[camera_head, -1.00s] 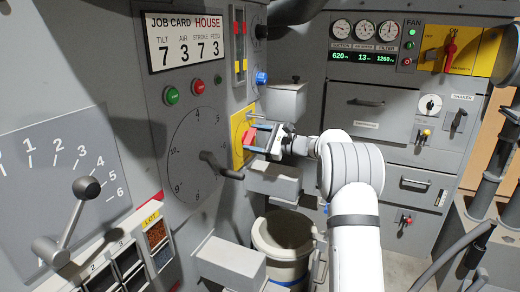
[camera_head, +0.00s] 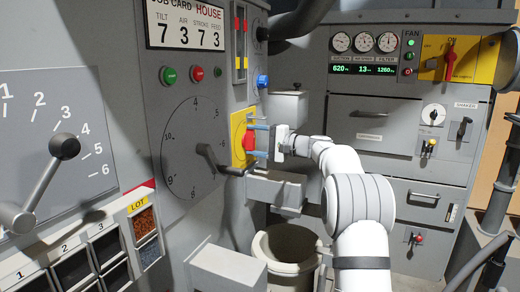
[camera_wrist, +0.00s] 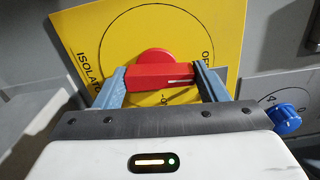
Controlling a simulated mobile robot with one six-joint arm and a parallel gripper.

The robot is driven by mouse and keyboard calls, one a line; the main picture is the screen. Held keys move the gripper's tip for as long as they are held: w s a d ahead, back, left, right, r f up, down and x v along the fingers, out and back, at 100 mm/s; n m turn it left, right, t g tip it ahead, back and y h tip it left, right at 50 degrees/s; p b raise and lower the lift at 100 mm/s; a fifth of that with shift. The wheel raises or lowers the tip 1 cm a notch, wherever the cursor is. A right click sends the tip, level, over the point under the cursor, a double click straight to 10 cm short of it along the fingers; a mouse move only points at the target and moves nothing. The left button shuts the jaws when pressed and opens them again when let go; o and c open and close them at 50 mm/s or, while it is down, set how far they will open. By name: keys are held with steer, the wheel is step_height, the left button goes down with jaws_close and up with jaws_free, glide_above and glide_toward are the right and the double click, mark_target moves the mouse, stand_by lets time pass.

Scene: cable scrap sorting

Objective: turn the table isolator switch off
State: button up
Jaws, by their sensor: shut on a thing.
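The isolator switch is a red handle (camera_head: 238,145) on a yellow plate (camera_head: 237,160) on the grey machine front. It also shows in the wrist view as a red bar (camera_wrist: 160,76) with a white line near its right end. The yellow plate (camera_wrist: 195,30) there reads ISOLATOR at left and part of OFF at right. My gripper (camera_head: 252,140) has its blue fingers one above the other at the handle. In the wrist view my gripper (camera_wrist: 161,84) has one finger at each end of the red bar, shut on it. The handle's base is partly hidden.
A crank handle (camera_head: 215,160) on the grey dial juts out just below the plate. A blue knob (camera_head: 262,81) sits above, and a grey ledge (camera_head: 275,190) lies below. A bin (camera_head: 287,245) stands underneath. Another red lever (camera_head: 450,60) is on the back yellow panel.

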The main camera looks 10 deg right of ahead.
steer(key=shift+a+n+b, duration=0.25)
steer(key=shift+n+b, duration=0.2)
steer(key=shift+n, duration=0.25)
steer(key=o, duration=0.8)
steer(key=shift+a, duration=0.1)
steer(key=shift+c, duration=0.2)
steer(key=shift+o, duration=1.1)
steer(key=shift+d, duration=0.2)
steer(key=shift+s+d, duration=0.1)
steer(key=shift+d, duration=0.05)
steer(key=p+v, duration=0.1)
steer(key=v, duration=0.6)
steer(key=shift+s, duration=0.15)
